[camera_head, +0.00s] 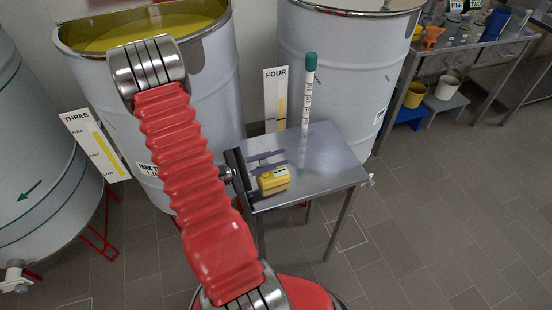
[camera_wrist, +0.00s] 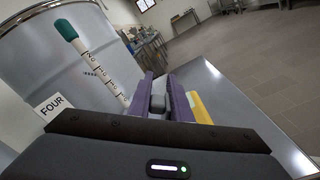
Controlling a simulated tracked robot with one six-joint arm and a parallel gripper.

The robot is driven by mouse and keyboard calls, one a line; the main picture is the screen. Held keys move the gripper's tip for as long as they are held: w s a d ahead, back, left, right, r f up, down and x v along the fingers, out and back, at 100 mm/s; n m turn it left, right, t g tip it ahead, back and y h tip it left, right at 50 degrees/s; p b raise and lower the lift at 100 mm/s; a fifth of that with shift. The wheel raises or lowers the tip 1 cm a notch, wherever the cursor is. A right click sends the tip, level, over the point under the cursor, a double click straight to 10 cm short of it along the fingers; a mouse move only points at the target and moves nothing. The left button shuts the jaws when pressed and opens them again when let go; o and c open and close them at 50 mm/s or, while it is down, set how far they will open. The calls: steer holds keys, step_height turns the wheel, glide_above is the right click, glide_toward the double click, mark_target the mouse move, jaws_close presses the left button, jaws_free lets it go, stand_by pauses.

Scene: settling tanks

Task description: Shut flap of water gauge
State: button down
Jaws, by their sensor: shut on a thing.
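The water gauge looks to be the small yellow box (camera_head: 273,181) with a pale label, on the steel table. In the wrist view part of its yellow body (camera_wrist: 199,108) shows right of the fingers, the rest hidden. My gripper (camera_head: 268,161) reaches over the table from the left, just behind the yellow box. Its two purple fingers are closed on a small grey piece (camera_wrist: 158,103), which looks like the gauge's flap. How far the flap stands open I cannot tell.
The steel table (camera_head: 335,175) also bears an upright, marked tube with a green cap (camera_head: 306,100), near the fingers. Tank four (camera_head: 335,60) stands behind, tank three (camera_head: 215,90) to the left. A bench with items (camera_head: 470,45) is far right. The floor at right is clear.

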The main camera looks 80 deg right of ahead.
steer(key=shift+a, duration=0.1)
steer(key=shift+s+a+f+m, duration=0.15)
steer(key=shift+a+m, duration=0.05)
steer(key=shift+m, duration=0.55)
steer(key=shift+s+a+f+m, duration=0.15)
steer(key=shift+a+f+m, duration=0.05)
steer(key=shift+m, duration=0.5)
steer(key=shift+s+a+f+m, duration=0.15)
steer(key=shift+a+m, duration=0.05)
steer(key=shift+m, duration=0.55)
steer(key=c, duration=1.7)
jaws_free()
steer(key=shift+d+n, duration=0.1)
steer(key=shift+n, duration=0.2)
